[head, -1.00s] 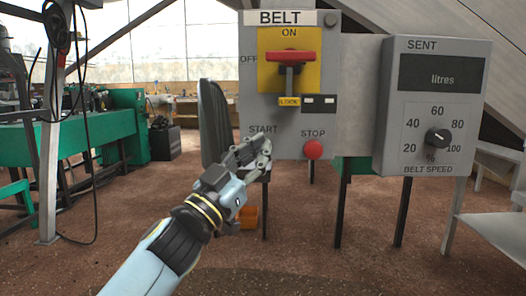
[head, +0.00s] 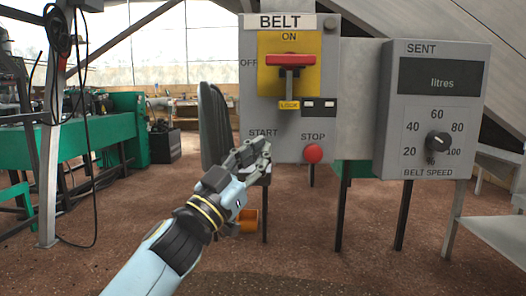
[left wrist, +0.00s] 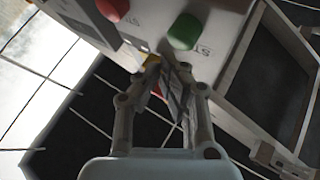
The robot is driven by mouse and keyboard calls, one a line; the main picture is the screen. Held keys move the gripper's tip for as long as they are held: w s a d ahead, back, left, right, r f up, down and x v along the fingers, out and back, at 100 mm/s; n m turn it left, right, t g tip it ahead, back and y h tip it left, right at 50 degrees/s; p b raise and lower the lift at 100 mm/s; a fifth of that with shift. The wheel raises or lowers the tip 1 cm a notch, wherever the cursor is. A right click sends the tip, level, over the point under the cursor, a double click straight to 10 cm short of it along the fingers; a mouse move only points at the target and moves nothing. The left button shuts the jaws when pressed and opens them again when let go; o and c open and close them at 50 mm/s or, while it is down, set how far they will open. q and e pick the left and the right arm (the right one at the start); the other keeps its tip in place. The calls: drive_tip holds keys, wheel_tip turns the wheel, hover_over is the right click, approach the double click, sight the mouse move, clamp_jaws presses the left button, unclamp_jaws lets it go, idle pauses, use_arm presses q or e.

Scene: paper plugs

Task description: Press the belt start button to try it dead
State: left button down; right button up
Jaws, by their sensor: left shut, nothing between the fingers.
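The grey belt panel (head: 262,92) stands ahead, with START and STOP labels low on its face. In the head view the start button is hidden behind my left gripper (head: 262,150), under the START label. The green start button (left wrist: 184,31) shows in the left wrist view, just above the fingertips in the picture. The red stop button (head: 313,154) is to the right of the gripper and also shows in the left wrist view (left wrist: 113,8). My left gripper (left wrist: 165,68) is shut and empty. I see no contact with the green button. My right gripper is out of view.
A red switch handle (head: 290,60) sits below ON on a yellow plate (head: 265,80). A speed box (head: 437,70) with a dial (head: 438,141) stands to the right. An orange object (head: 249,220) is behind my wrist.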

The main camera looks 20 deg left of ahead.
use_arm(q)
drive_tip(key=shift+w, duration=0.2)
idle(0.5)
drive_tip(key=shift+w+a, duration=0.1)
drive_tip(key=shift+w, duration=0.15)
drive_tip(key=shift+w+a, duration=0.15)
drive_tip(key=shift+w, duration=0.3)
idle(0.7)
idle(0.3)
drive_tip(key=shift+s+d+p, duration=0.3)
drive_tip(key=shift+s+p, duration=0.4)
drive_tip(key=shift+s, duration=0.2)
